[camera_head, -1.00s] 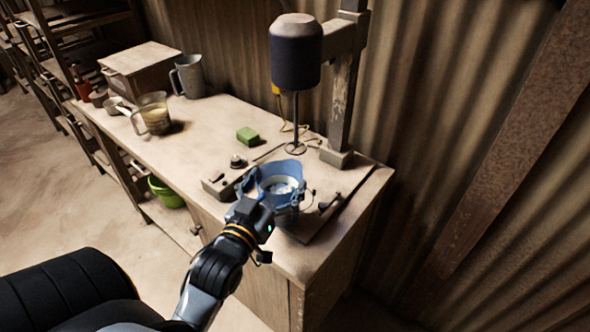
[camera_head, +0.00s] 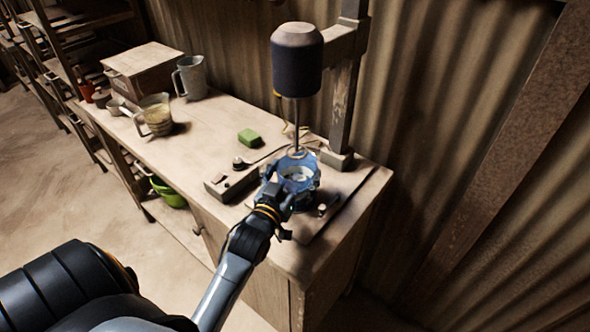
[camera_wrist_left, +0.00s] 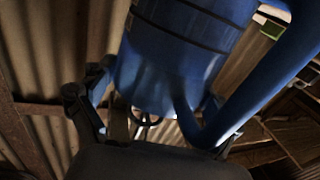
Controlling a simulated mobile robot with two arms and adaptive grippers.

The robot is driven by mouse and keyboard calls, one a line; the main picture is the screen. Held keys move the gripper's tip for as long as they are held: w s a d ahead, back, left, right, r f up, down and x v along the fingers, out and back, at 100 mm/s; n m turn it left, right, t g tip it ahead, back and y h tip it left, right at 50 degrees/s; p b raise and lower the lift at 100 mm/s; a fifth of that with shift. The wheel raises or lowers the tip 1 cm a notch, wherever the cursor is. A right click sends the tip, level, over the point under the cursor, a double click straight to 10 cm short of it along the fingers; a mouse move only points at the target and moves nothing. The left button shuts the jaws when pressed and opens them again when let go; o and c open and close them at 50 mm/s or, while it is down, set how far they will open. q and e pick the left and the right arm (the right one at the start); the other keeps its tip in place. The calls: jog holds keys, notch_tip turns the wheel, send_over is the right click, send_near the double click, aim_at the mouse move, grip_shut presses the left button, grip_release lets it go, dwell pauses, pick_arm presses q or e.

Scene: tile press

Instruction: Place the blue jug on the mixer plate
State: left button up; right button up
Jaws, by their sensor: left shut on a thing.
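The blue jug (camera_head: 299,170) is at the mixer, with white material inside. My left gripper (camera_head: 284,192) is shut on it from the near left side. In the left wrist view the jug (camera_wrist_left: 165,65) fills the middle, its handle at the right, and a finger of my left gripper (camera_wrist_left: 145,118) shows at the left. The mixer (camera_head: 297,60) stands over the jug, and its shaft reaches down to the jug's opening. The mixer plate (camera_head: 325,222) on the bench is partly hidden by the jug and gripper. I cannot tell whether the jug touches it. My right gripper is not in view.
A control box (camera_head: 228,184) sits left of the jug. A green sponge (camera_head: 250,138) lies behind it. A glass jug (camera_head: 155,115), a grey jug (camera_head: 190,78) and a wooden box (camera_head: 142,68) stand farther left on the bench. The mixer post (camera_head: 344,105) rises at the back right.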

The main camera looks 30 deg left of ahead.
pick_arm(q)
jog(key=o, duration=1.5)
jog(key=shift+f, duration=0.1)
jog(key=shift+o, duration=0.2)
jog(key=s+d+b, duration=0.2)
jog(key=s, duration=1)
jog(key=shift+d, duration=0.1)
